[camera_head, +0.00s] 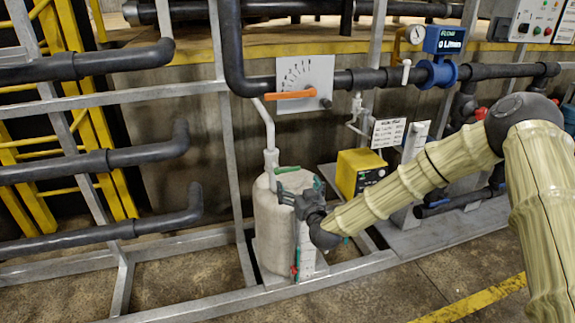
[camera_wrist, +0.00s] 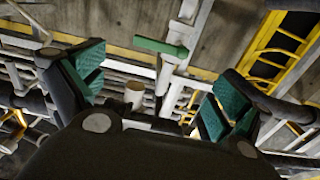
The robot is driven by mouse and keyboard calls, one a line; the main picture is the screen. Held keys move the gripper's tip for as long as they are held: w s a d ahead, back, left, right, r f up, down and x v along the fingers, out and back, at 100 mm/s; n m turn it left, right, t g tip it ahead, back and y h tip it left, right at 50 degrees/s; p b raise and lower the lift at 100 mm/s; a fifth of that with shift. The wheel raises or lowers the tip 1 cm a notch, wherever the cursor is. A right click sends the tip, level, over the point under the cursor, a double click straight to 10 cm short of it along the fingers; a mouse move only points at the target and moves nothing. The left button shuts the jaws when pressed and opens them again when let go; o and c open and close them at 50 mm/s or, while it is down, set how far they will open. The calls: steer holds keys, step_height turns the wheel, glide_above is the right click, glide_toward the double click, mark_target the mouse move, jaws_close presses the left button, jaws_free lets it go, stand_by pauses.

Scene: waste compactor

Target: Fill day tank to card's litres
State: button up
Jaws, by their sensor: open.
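The cream cylindrical tank (camera_head: 272,228) stands on the floor frame, with a white pipe (camera_head: 268,130) coming down to its top. A green handle (camera_head: 287,169) sits at the foot of that pipe; a green bar also shows ahead of my gripper in the wrist view (camera_wrist: 160,47). My gripper (camera_head: 299,187) is open and empty, in front of the tank's upper part and hiding some of it. Its green pads (camera_wrist: 155,90) are wide apart. The blue flow meter (camera_head: 446,40) reads 0 litres. A white card (camera_head: 388,132) hangs below the pipe; its text is too small to read.
An orange lever (camera_head: 291,95) lies horizontal on a white scale plate (camera_head: 318,72). A pressure gauge (camera_head: 416,34) and control box (camera_head: 536,20) are at upper right. A yellow box (camera_head: 358,172) stands right of the tank. Dark pipes (camera_head: 110,160) and frame rails crowd the left.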

mark_target(288, 169)
steer(key=shift+p+x, duration=0.35)
steer(key=shift+x, duration=5)
steer(key=c, duration=1.3)
steer(key=shift+a+r+n, duration=0.2)
steer(key=shift+r+n, duration=0.15)
steer(key=shift+n, duration=0.75)
steer(key=shift+s+a+r+n, duration=0.1)
steer(key=shift+r+n, duration=0.05)
steer(key=shift+n, duration=0.6)
steer(key=shift+a+r+n, duration=0.1)
steer(key=shift+r+n, duration=0.05)
steer(key=shift+n, duration=0.6)
steer(key=o, duration=1.3)
steer(key=shift+d, duration=0.1)
